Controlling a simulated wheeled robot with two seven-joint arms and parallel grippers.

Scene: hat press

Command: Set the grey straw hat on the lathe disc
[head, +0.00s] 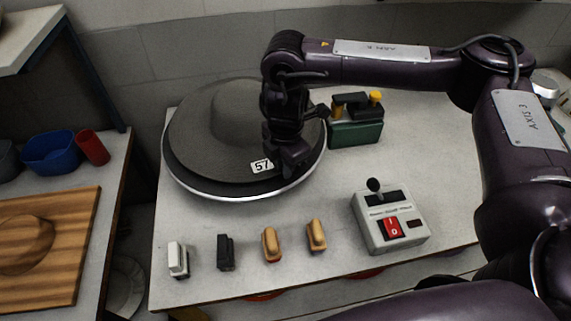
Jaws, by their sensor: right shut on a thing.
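The grey straw hat (208,125), with a domed crown and wide brim, is over the round lathe disc (232,196) at the table's back left. A white tag marked 57 sits on the hat's front brim. Only the disc's bright front rim shows below the hat; I cannot tell whether the hat rests fully on it. My right gripper (290,165) points down and is shut on the hat's right front brim, and my wrist hides part of the crown. My left gripper is not in view.
A green box (356,131) with yellow knobs stands right of the disc. A control box (390,222) with a red switch is at front right. Several small brushes or blocks (271,245) line the front edge. A side table at left holds a wooden board (75,225), blue bowl (52,153) and red cup (93,147).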

